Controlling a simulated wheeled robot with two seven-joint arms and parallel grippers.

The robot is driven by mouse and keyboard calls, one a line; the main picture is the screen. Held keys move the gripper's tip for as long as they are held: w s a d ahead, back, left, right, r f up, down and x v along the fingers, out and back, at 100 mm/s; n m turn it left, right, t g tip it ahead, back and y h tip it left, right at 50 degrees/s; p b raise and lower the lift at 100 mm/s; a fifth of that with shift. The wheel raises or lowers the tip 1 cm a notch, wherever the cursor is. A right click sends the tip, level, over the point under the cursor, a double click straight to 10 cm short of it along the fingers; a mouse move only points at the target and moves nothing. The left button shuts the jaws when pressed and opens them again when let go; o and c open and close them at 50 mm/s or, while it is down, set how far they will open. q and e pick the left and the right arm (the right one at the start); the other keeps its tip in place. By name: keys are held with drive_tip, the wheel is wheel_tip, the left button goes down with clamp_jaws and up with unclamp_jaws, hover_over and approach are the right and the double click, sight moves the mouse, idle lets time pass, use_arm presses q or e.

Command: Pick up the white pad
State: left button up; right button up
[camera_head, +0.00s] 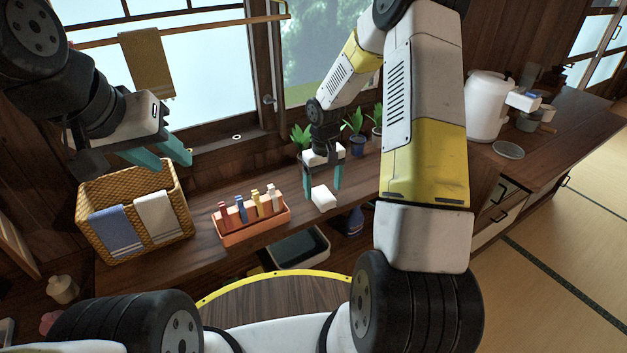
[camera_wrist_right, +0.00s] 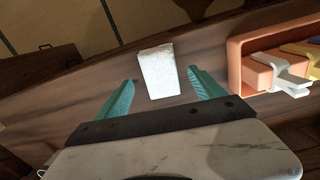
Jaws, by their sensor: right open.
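The white pad (camera_head: 323,196) is a small pale block lying on the wooden counter, right of the orange rack. In the right wrist view the white pad (camera_wrist_right: 159,71) lies between and just beyond the fingertips. My right gripper (camera_head: 322,192) is above the counter, pointing down, with its teal fingers apart on either side of the pad; in the wrist view its fingers (camera_wrist_right: 162,84) show a gap to the pad on both sides. My left gripper (camera_head: 172,158) is open and empty, over the wicker basket.
The orange rack (camera_head: 256,233) with several coloured pegs or clips stands left of the pad. The wicker basket (camera_head: 181,208) with two towels is further left. Potted plants (camera_head: 357,142) stand behind my right gripper.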

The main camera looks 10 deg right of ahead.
sight(323, 193)
drive_tip(key=shift+f, duration=1.6)
drive_tip(key=c, duration=1.6)
drive_tip(key=shift+o, duration=0.2)
drive_tip(key=shift+r, duration=0.6)
drive_tip(key=r, duration=0.1)
drive_tip(key=s+r, duration=0.1)
drive_tip(key=shift+s+a+r, duration=0.15)
drive_tip(key=shift+a+r, duration=0.05)
drive_tip(key=shift+r, duration=0.1)
drive_tip(key=s+a+r, duration=0.1)
drive_tip(key=s+a, duration=0.3)
drive_tip(key=s, duration=1)
drive_tip(key=shift+r, duration=0.15)
drive_tip(key=shift+s, duration=0.1)
